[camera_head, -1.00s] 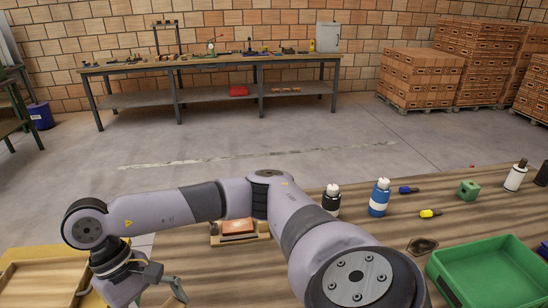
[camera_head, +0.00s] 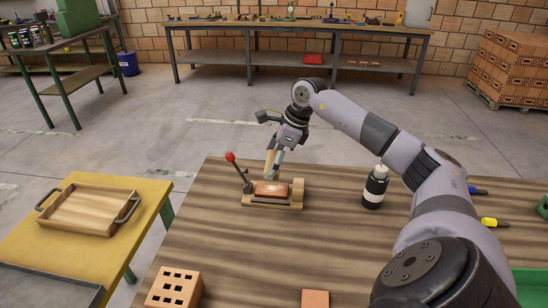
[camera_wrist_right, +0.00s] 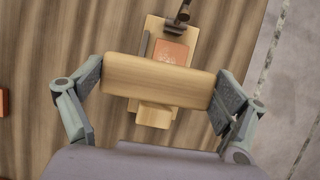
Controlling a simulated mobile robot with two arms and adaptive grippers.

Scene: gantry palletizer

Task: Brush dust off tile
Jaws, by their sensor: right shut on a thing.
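The reddish tile (camera_head: 270,189) lies on a wooden clamp fixture (camera_head: 257,204) with a red-knobbed lever (camera_head: 231,158). Pale marks show on the tile in the right wrist view (camera_wrist_right: 171,53). My right gripper (camera_head: 271,151) is just above the tile and fixture in the head view. It is shut on a pale wooden brush (camera_wrist_right: 158,81), whose wide wooden body spans the two fingers. The brush body hides part of the fixture in the wrist view. Whether its bristles touch the tile cannot be told. My left gripper is not in view.
A dark bottle with a white cap (camera_head: 375,187) stands right of the fixture. An orange brick with holes (camera_head: 173,288) and a plain orange block (camera_head: 315,299) lie at the front. A wooden tray (camera_head: 84,211) sits on the yellow table at left. Bare tabletop surrounds the fixture.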

